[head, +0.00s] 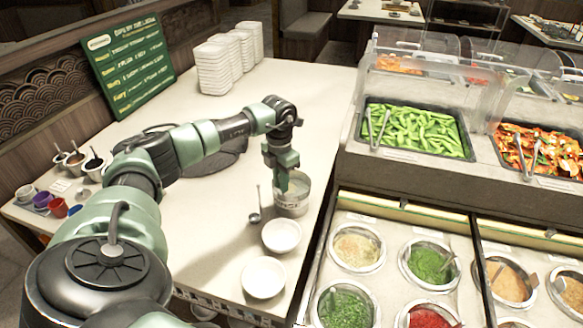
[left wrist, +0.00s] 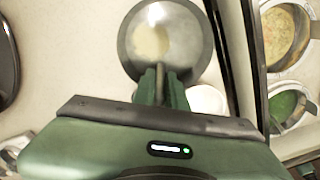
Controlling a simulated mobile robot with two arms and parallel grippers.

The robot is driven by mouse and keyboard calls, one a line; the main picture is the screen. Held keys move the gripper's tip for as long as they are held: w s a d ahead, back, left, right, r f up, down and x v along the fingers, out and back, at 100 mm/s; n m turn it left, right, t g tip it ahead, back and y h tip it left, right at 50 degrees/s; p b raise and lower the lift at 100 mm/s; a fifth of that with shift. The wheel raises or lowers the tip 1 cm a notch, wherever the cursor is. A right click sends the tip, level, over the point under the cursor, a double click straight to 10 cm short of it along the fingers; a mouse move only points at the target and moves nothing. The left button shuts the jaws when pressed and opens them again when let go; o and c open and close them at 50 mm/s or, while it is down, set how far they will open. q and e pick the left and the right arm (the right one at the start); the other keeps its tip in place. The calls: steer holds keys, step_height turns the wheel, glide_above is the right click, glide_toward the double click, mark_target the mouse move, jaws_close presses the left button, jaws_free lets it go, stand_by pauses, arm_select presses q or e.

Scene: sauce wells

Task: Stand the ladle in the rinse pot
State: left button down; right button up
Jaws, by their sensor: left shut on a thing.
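The rinse pot (head: 292,206), a metal pot with lettering on its side, stands on the pale counter near the sauce wells. It also shows as a round metal vessel in the left wrist view (left wrist: 129,50). My left gripper (head: 287,183) is directly over the pot. In the left wrist view its fingers (left wrist: 162,88) are shut on a thin dark handle, which I take as the ladle's (left wrist: 160,74), at the pot's near rim. The ladle's lower end is hidden; I cannot tell whether it touches the pot bottom. My right gripper is not in view.
A small metal ladle-like utensil (head: 254,217) is just left of the pot. Two white bowls (head: 281,236) (head: 264,278) sit in front. Sauce wells (head: 357,247) lie to the right, below food trays (head: 414,130). Stacked white dishes (head: 212,70) stand behind; the counter between is mostly clear.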

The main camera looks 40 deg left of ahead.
arm_select(q)
steer(key=shift+f, duration=0.1)
steer(key=c, duration=1)
jaws_free()
steer(key=shift+a, duration=0.1)
steer(key=shift+o, duration=1)
steer(key=shift+w+a+r+p, duration=0.1)
steer(key=shift+a+r+p, duration=0.05)
steer(key=shift+r+p, duration=0.9)
steer(key=shift+s+r+p, duration=0.15)
steer(key=shift+r+p, duration=0.15)
steer(key=shift+r, duration=0.35)
steer(key=shift+s+r+p, duration=0.15)
steer(key=shift+r+p, duration=0.15)
steer(key=shift+r, duration=0.3)
steer(key=shift+w+r+p, duration=0.25)
steer(key=shift+r+p, duration=0.45)
steer(key=shift+r, duration=0.2)
steer(key=shift+s+d+r+p, duration=0.1)
steer(key=shift+d+r+p, duration=0.05)
steer(key=shift+r+p, duration=0.45)
steer(key=shift+d+r+p, duration=0.1)
steer(key=shift+r+p, duration=0.25)
steer(key=shift+r, duration=0.4)
